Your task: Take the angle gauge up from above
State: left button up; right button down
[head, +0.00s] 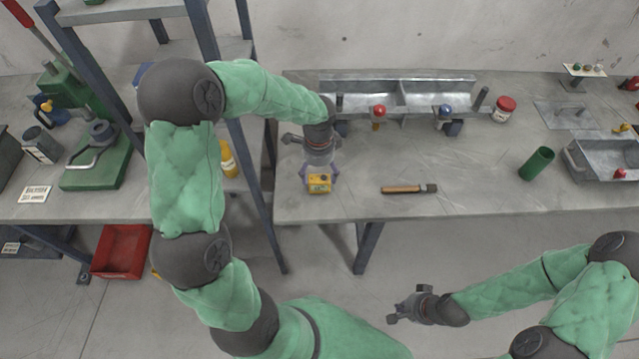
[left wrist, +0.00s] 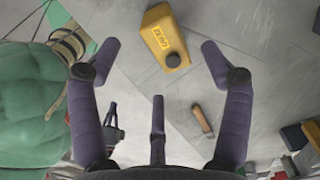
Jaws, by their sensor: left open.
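The angle gauge is a small yellow block (head: 319,186) on the bench near its front edge. In the left wrist view the yellow gauge (left wrist: 160,32), with lettering and a dark round knob, shows at the top, between and beyond the fingertips. My left gripper (head: 320,174) points down just above it. It also shows in the left wrist view, its purple fingers (left wrist: 158,52) spread and empty; whether they touch the gauge I cannot tell. My right gripper (head: 396,312) hangs in front of the bench, away from the gauge; its finger opening is too small to judge.
A wooden-handled brush (head: 405,189) lies right of the gauge. Behind stands a metal trough (head: 400,92) with red and blue knobs nearby. A green cup (head: 537,163) and metal tray (head: 597,160) are at right. A shelf post (head: 262,190) rises close on the left.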

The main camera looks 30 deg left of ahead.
aim_at(319, 181)
pick_arm(q)
notch_tip(319, 181, down, 5)
jog(key=shift+w+b, duration=0.1)
jog(key=shift+b, duration=0.7)
jog(key=c, duration=1.4)
